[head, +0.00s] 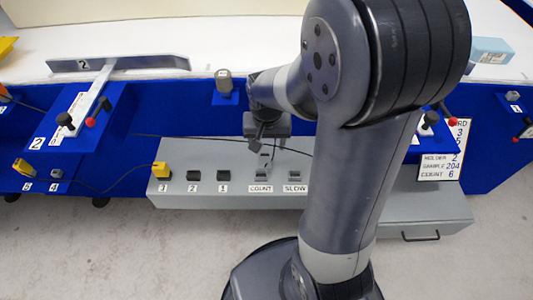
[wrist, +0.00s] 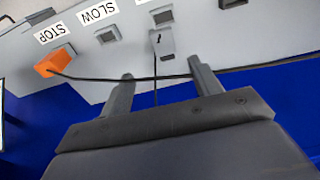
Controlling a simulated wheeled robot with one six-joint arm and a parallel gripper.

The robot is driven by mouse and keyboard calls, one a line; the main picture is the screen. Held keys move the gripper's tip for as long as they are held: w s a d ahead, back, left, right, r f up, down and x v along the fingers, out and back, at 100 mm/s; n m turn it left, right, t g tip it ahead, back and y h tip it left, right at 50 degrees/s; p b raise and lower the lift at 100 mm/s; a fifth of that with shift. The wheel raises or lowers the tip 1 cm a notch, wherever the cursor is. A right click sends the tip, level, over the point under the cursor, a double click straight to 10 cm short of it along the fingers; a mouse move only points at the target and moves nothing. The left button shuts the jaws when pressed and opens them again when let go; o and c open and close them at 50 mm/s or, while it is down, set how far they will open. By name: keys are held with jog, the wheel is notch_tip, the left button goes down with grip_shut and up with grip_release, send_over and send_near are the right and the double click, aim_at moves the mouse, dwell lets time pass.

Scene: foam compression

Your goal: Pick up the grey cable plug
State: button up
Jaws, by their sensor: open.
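The grey cable plug (wrist: 161,42) shows in the wrist view on the grey panel, beside the socket (wrist: 162,16) at the COUNT label. Its dark cable runs down between my fingers. In the head view the plug (head: 266,161) is small, just below my gripper. My gripper (wrist: 161,80) is open, one finger to each side of the cable, with the plug ahead of the fingertips and nothing held. In the head view my gripper (head: 264,140) hangs over the panel's back edge. Whether the fingers touch the cable I cannot tell.
The grey panel (head: 230,198) carries several labelled sockets and a yellow plug (head: 160,170) at 3. An orange plug (wrist: 55,62) sits by STOP, its black cable crossing near my fingertips. A grey cylinder (head: 224,82) stands on a blue ledge behind.

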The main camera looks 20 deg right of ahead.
jog(key=b, duration=0.1)
send_over(265, 160)
jog(key=s, duration=0.1)
jog(key=f, duration=0.5)
jog(key=shift+s, duration=0.2)
jog(key=shift+w+f+b, duration=0.25)
jog(key=shift+f+b, duration=0.15)
jog(key=shift+f, duration=0.5)
jog(key=shift+w+f+b, duration=0.2)
jog(key=shift+f+b, duration=0.15)
jog(key=shift+f, duration=0.5)
jog(key=shift+w+f+b, duration=0.25)
jog(key=shift+f+b, duration=0.15)
jog(key=shift+f, duration=0.5)
jog(key=c, duration=1.1)
jog(key=shift+r, duration=0.1)
jog(key=shift+c, duration=0.2)
